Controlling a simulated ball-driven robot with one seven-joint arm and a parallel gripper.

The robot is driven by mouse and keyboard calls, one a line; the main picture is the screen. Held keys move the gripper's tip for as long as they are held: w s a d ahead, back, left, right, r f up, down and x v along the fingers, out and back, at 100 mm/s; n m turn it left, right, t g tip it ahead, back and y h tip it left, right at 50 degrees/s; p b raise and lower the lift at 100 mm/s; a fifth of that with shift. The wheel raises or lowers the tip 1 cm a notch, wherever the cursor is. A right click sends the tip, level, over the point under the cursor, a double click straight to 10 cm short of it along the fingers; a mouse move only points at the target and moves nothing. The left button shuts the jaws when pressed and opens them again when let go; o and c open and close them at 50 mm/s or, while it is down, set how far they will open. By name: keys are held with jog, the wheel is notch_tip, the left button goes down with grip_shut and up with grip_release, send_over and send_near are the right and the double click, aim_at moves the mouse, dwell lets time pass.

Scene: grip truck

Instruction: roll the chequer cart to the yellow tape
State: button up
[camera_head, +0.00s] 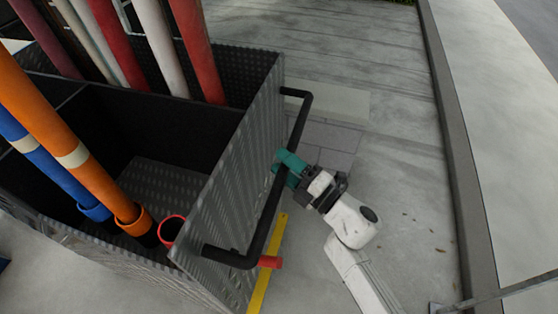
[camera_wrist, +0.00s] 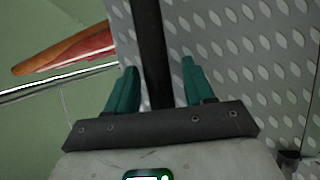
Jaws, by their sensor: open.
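The chequer cart (camera_head: 225,180) is a dark bin of diamond-pattern metal plate on the left of the head view. Its plate wall also shows in the wrist view (camera_wrist: 270,60). A black bar handle (camera_head: 268,215) runs along its right side. The yellow tape (camera_head: 267,270) is a strip on the floor beside the cart's near right corner, partly hidden by the handle. My gripper (camera_head: 285,168) has teal fingers at the handle's middle. In the wrist view the fingers (camera_wrist: 159,75) are open, with the black bar (camera_wrist: 150,45) between them and a gap visible on each side.
Orange (camera_head: 70,130), blue (camera_head: 45,160), red and white pipes stand in the cart and rise above its rim. A small red cylinder (camera_head: 270,262) shows by the handle's near end. Open concrete floor (camera_head: 405,200) lies to the right, bounded by a dark kerb (camera_head: 460,170).

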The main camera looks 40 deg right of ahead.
jog(key=b+v, duration=0.2)
jog(key=v, duration=0.7)
jog(key=shift+w, duration=0.1)
jog(key=s+d+f+m+g+h, duration=0.2)
jog(key=d+f+m+g+h, duration=0.65)
jog(key=m, duration=0.75)
jog(key=s+a+f+m+g+y, duration=0.2)
jog(key=s+a+f+g, duration=0.1)
jog(key=s+a+g, duration=0.2)
jog(key=s+a+f+m+g+y, duration=0.2)
jog(key=s+a+g, duration=0.3)
jog(key=s, duration=0.4)
jog(key=shift+f, duration=0.55)
jog(key=shift+a, duration=0.15)
